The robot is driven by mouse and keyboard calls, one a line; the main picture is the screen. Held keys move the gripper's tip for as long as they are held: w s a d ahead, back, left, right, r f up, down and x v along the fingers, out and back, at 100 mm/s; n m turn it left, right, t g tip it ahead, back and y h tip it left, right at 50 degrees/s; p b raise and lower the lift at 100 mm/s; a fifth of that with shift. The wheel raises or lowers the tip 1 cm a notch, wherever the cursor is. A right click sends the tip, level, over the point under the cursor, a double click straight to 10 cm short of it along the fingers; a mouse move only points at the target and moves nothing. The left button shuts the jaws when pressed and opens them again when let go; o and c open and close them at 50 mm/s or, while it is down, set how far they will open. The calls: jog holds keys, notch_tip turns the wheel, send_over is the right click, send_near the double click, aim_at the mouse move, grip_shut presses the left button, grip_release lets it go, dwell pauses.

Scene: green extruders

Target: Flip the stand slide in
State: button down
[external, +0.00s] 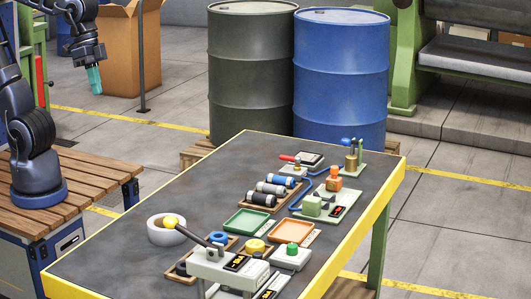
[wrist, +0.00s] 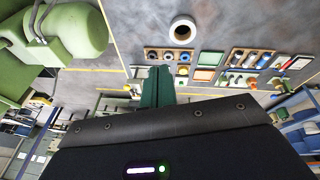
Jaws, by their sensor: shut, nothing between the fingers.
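My gripper (external: 94,79) has teal fingers. It is shut and empty, raised at the upper left over the floor, well away from the work table. Its fingers also show in the wrist view (wrist: 157,84). I cannot tell for certain which thing is the stand slide.
The dark table (external: 130,245) has a yellow rim. A white ring (external: 165,229) stands on its left, also in the wrist view (wrist: 182,31). A green tray (external: 246,222), orange tray (external: 291,232) and several spools (external: 272,188) crowd the middle. Two drums (external: 341,75) stand behind.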

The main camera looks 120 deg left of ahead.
jog(key=w+a+f+n+g+h, duration=0.1)
jog(key=w+f+n, duration=0.2)
jog(key=w, duration=0.6)
jog(key=w+a+f+n+h, duration=0.2)
jog(key=w+n, duration=0.1)
jog(key=w, duration=0.5)
jog(key=w+a+f+n+g+h, duration=0.1)
jog(key=w+f+n, duration=0.25)
jog(key=w, duration=0.55)
jog(key=w+a+f+n+h, duration=0.1)
jog(key=w+a+f+n, duration=0.2)
jog(key=w+f, duration=0.2)
jog(key=w+a+f+n+h, duration=0.1)
jog(key=w+a+f+n, duration=0.2)
jog(key=w+f, duration=0.3)
jog(key=w+a+f+n+t+h, duration=0.1)
jog(key=w+a+f+n, duration=0.2)
jog(key=w+f, duration=0.3)
notch_tip(320, 180, down, 4)
jog(key=shift+a+r+h, duration=0.25)
jog(key=shift+a+h, duration=0.05)
jog(key=shift+a, duration=0.25)
jog(key=x, duration=1)
jog(key=shift+s, duration=0.15)
jog(key=d, duration=0.3)
jog(key=shift+w, duration=0.4)
jog(key=shift+w+d, duration=0.15)
jog(key=shift+d, duration=0.35)
